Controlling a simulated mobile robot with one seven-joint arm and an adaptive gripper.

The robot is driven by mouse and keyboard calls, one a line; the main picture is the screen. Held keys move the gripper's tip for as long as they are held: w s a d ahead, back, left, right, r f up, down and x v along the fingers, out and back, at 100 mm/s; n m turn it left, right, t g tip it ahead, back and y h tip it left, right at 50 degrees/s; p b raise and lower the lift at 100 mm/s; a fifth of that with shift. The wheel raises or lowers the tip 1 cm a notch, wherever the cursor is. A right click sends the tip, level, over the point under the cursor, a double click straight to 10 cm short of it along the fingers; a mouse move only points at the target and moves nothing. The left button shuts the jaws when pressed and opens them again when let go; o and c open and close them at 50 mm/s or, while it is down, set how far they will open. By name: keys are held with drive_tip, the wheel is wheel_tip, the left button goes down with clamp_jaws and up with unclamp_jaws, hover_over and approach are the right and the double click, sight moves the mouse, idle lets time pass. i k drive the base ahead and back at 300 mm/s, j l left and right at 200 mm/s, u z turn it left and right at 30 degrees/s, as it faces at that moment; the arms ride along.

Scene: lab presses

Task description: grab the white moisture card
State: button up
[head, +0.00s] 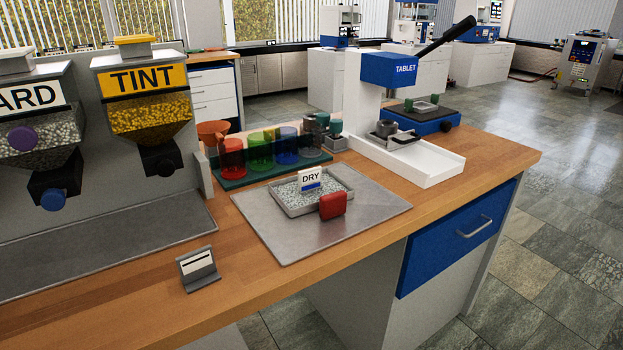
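A small white card marked DRY (311,179), with a blue lower edge, stands upright at the square grey tray (282,208) of pale granules. A red block (333,205) sits at the tray's front right corner, close to the card. Nearer the front edge of the bench, a small grey holder (199,272) has a white strip with a dark line across its face. I cannot tell from this view which of these is the moisture card. My gripper is not in view.
The tray rests on a flat metal plate (370,217) on the wooden bench (250,300). Coloured cups (260,150) stand in a rack behind it. The white TABLET press (388,70) is at the back right, TINT hopper (145,95) at left. Bare wood surrounds the grey holder.

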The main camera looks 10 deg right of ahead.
sight(309, 180)
drive_tip(key=i+l+u, duration=0.25)
drive_tip(key=l+u, duration=0.15)
drive_tip(key=l, duration=2)
drive_tip(key=k+l+u, duration=0.1)
drive_tip(key=l+u, duration=0.3)
drive_tip(key=l, duration=2)
